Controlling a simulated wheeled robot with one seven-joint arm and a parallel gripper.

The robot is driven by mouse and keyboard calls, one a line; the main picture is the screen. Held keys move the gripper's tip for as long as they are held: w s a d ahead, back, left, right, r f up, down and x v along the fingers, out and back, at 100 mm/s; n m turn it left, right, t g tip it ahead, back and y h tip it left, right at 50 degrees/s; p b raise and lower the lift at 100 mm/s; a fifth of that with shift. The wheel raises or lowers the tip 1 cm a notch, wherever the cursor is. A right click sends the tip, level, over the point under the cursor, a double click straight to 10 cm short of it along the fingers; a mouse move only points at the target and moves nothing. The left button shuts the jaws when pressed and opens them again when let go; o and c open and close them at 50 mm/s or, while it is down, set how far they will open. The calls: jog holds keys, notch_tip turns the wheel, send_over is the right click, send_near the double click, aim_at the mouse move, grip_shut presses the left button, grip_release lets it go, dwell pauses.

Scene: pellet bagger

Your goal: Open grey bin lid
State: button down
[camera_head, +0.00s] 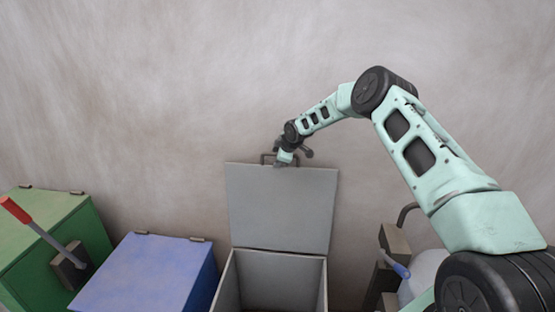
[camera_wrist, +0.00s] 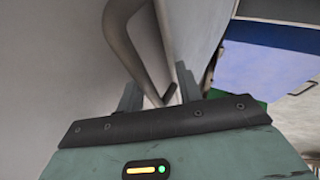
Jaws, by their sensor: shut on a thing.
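The grey bin (camera_head: 270,279) stands in the middle at the bottom of the head view. Its grey lid (camera_head: 282,210) is raised, standing nearly upright at the back of the bin, and the bin's inside shows. My gripper (camera_head: 282,160) is at the lid's top edge, shut on the dark lid handle (camera_head: 266,158). In the wrist view my gripper's fingers (camera_wrist: 158,98) are close together at the grey handle (camera_wrist: 130,40). The exact contact of the fingers is partly hidden.
A blue bin (camera_head: 150,272) with a closed lid stands left of the grey bin. A green bin (camera_head: 40,235) and a red-tipped lever (camera_head: 40,232) are farther left. A blue-handled tool (camera_head: 398,267) and a pale rounded thing (camera_head: 425,270) are at the right. A bare wall is behind.

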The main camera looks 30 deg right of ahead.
jog(key=shift+s+a+f, duration=0.1)
jog(key=shift+s+f, duration=0.15)
jog(key=shift+f, duration=0.35)
jog(key=c, duration=1.5)
grip_release()
jog(key=shift+w+f, duration=0.1)
jog(key=shift+o, duration=0.2)
jog(key=shift+r, duration=0.2)
jog(key=shift+r, duration=0.2)
jog(key=b+v, duration=0.5)
jog(key=v, duration=1.2)
